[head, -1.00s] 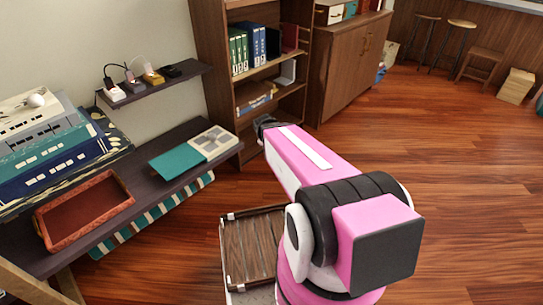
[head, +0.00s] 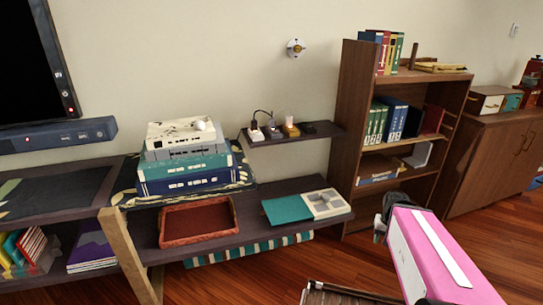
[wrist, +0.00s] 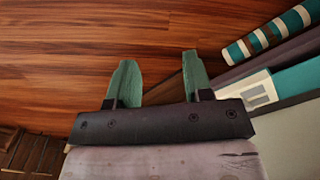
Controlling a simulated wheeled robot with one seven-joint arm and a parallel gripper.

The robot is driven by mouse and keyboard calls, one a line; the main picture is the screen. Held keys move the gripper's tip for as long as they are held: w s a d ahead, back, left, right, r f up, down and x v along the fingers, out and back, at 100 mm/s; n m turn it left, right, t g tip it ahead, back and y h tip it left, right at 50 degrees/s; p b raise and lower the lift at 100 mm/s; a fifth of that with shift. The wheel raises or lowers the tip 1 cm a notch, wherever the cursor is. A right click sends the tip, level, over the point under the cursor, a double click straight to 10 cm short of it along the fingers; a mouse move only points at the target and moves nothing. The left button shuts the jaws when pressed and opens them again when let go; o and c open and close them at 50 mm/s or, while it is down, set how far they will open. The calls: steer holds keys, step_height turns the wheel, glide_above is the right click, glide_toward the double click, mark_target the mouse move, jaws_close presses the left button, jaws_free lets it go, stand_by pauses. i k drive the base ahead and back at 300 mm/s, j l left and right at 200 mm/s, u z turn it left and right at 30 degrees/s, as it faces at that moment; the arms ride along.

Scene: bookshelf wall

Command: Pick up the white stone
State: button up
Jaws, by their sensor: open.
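A small white rounded lump, which looks like the white stone (head: 200,125), sits on top of a stack of books (head: 186,172) on the dark wall bench. The stack has a pale worn book on top, with grey, teal and blue ones below. My gripper (head: 380,229) is far to the right of the stack, in front of the bookcase. The stone does not show in the wrist view.
A reddish-brown tray (head: 198,221) and a teal-and-white open book (head: 302,206) lie on the bench (head: 245,208). A small wall shelf (head: 292,134) with chargers hangs right of the stack. A bookcase (head: 352,110) stands further right. A screen hangs at the far left.

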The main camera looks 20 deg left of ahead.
mark_target(199, 126)
steer(key=u, duration=1.8)
steer(key=i+l, duration=0.1)
steer(key=l, duration=0.3)
steer(key=i+l, duration=0.1)
steer(key=l, duration=0.25)
steer(key=i+l, duration=0.1)
steer(key=l, duration=0.3)
steer(key=i+l, duration=0.1)
steer(key=l, duration=0.3)
